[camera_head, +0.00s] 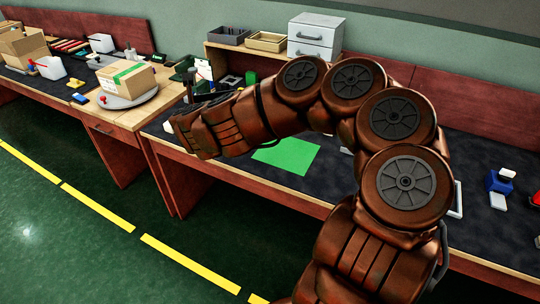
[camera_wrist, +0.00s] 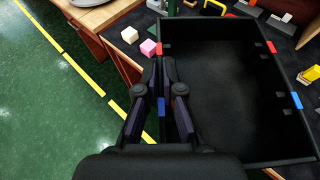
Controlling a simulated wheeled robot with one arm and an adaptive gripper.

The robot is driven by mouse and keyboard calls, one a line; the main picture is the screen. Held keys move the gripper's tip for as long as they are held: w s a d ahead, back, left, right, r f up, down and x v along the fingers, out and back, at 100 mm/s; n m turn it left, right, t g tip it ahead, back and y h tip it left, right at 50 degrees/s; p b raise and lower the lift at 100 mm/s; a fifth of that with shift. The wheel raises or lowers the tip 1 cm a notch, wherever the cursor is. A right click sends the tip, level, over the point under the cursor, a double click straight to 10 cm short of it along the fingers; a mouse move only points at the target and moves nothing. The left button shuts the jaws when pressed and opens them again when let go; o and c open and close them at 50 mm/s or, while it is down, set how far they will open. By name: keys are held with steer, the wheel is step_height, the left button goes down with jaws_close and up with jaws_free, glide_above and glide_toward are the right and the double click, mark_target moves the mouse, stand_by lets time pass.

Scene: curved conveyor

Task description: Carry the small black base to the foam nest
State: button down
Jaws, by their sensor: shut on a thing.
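A black, shallow, open base (camera_wrist: 230,158) with raised walls fills the right of the wrist view. It has red and blue marks on its side walls, and its inside looks empty. My gripper (camera_wrist: 163,62) is shut on its left wall, with the fingers close together around that wall. In the head view my arm hides the fingertips, and I cannot make out the base clearly there. I cannot pick out the foam nest with certainty in either view.
A pink cube (camera_wrist: 148,47) and a white cube (camera_wrist: 130,35) lie left of the base. A green sheet (camera_head: 287,154) lies on the dark worktop. A carton (camera_head: 126,77) stands on a round plate (camera_head: 128,99) at the left. Green floor lies in front.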

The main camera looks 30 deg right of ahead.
steer(key=s+d+f+n+y+b, duration=0.2)
steer(key=d+f+n+y+b, duration=0.25)
steer(key=d+f+b, duration=0.7)
steer(key=s+d+f+n+g+y+b, duration=0.1)
steer(key=s+d+f+n+y+b, duration=0.2)
steer(key=s+f+b, duration=0.4)
steer(key=s+d+f+n+y+b, duration=0.2)
steer(key=s+d+f+y+b, duration=0.15)
steer(key=s+d, duration=0.35)
steer(key=shift+h, duration=0.3)
steer(key=w+d, duration=0.2)
steer(key=w, duration=0.2)
steer(key=w+d+b, duration=0.1)
steer(key=w+d, duration=0.1)
steer(key=w, duration=0.2)
steer(key=w+d+b, duration=0.1)
steer(key=w+d, duration=0.1)
steer(key=w, duration=0.2)
steer(key=shift+w+d+f, duration=0.1)
steer(key=shift+w+f, duration=0.05)
steer(key=shift+f, duration=0.05)
steer(key=shift+w+f+b, duration=0.1)
steer(key=shift+f+b, duration=0.65)
steer(key=shift+f, duration=1.05)
steer(key=shift+r, duration=0.1)
